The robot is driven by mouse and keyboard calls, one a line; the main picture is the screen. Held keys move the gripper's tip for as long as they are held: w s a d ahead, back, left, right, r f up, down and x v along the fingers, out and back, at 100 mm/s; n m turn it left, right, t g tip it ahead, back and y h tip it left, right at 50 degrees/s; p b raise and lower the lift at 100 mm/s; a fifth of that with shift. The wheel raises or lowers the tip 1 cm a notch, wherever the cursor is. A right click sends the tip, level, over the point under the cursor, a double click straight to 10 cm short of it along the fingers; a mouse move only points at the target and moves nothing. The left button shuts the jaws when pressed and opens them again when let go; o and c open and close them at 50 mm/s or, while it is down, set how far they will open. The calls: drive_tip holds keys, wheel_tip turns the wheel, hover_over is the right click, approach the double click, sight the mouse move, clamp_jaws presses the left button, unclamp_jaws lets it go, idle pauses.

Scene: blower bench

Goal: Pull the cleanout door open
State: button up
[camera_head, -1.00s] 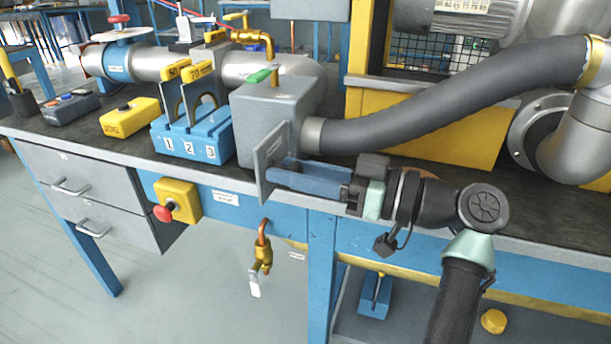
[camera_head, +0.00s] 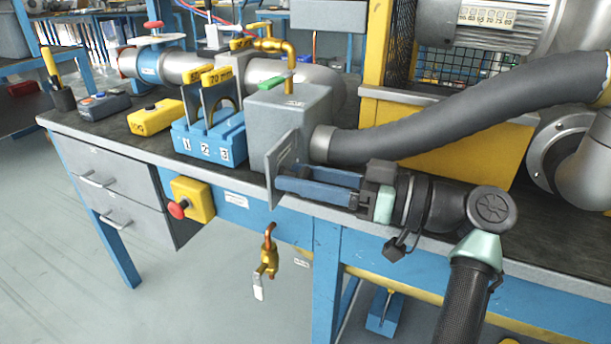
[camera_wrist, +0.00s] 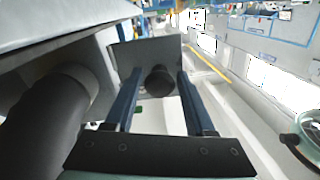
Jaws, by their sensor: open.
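The cleanout door (camera_head: 283,160) is a grey flat plate at the front of the grey box (camera_head: 283,112). It stands out from the box at an angle, beyond the bench's front edge. In the wrist view the door (camera_wrist: 128,60) faces me, with a dark round knob (camera_wrist: 158,82) sticking out towards me. My gripper (camera_head: 284,184) reaches left to the door with its two blue fingers apart. In the wrist view my gripper (camera_wrist: 157,74) has one finger on each side of the knob, with gaps visible. The door's hinge is hidden.
A thick grey hose (camera_head: 430,125) joins the box just above my gripper. A blue block (camera_head: 210,138) with yellow-tagged gates stands left of the box. A brass tap (camera_head: 266,262) hangs below the bench front. The floor in front is clear.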

drive_tip(key=shift+o, duration=1)
drive_tip(key=p+v, duration=0.2)
drive_tip(key=v, duration=1.1)
drive_tip(key=shift+p, duration=0.4)
